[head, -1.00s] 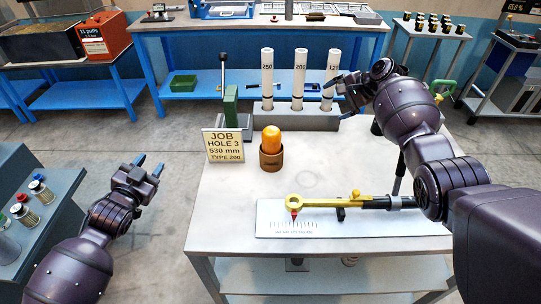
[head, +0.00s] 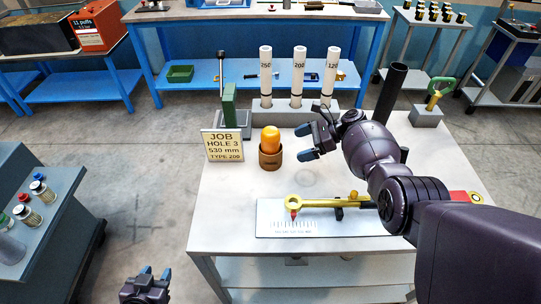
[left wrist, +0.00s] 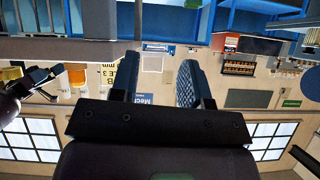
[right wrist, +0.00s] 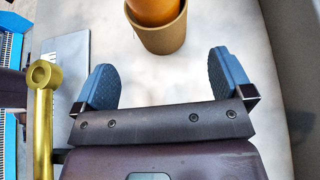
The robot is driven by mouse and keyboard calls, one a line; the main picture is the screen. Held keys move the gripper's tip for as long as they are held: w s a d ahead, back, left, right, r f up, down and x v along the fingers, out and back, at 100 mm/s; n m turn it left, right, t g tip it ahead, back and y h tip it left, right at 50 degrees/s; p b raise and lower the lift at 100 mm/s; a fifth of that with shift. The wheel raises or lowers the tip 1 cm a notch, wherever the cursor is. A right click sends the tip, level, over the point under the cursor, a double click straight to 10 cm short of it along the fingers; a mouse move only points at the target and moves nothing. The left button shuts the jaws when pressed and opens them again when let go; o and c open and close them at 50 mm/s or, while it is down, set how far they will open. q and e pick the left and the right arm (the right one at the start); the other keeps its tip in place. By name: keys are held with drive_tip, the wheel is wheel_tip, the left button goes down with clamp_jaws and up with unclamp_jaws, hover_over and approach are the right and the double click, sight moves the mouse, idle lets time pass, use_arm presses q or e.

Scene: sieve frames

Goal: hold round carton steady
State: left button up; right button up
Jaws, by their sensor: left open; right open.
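The round carton (head: 270,159) is a brown cup standing upright on the table, with an orange domed piece (head: 270,137) in its top. My right gripper (head: 305,143) is open and empty to the right of the carton, with its fingers pointing toward it and a gap between. In the right wrist view the carton (right wrist: 164,35) is beyond the open fingers (right wrist: 170,78), near the top edge. My left gripper (head: 155,275) is open and empty, low at the bottom left, off the table. In the left wrist view its fingers (left wrist: 155,85) are apart with nothing between them.
A job sign (head: 223,146) stands left of the carton. Behind are a green-and-grey stand (head: 230,112) and a rack of white tubes (head: 298,75). A white scale plate (head: 300,222) with a yellow ring-ended tool (head: 320,203) lies in front. The table between carton and plate is clear.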

sight(274, 155)
drive_tip(key=b+x, duration=0.5)
drive_tip(key=x, duration=0.2)
drive_tip(key=shift+a+f, duration=0.25)
drive_tip(key=shift+a, duration=0.1)
use_arm(q)
drive_tip(key=shift+w+d+f+b, duration=0.1)
drive_tip(key=shift+w+f+b, duration=0.15)
drive_tip(key=shift+f, duration=0.75)
drive_tip(key=shift+w+d+f+b, duration=0.1)
drive_tip(key=shift+w+f, duration=0.2)
drive_tip(key=shift+f, duration=0.7)
use_arm(e)
drive_tip(key=shift+x, duration=1.05)
drive_tip(key=c, duration=0.6)
drive_tip(key=c, duration=0.8)
use_arm(q)
drive_tip(key=shift+a, duration=0.1)
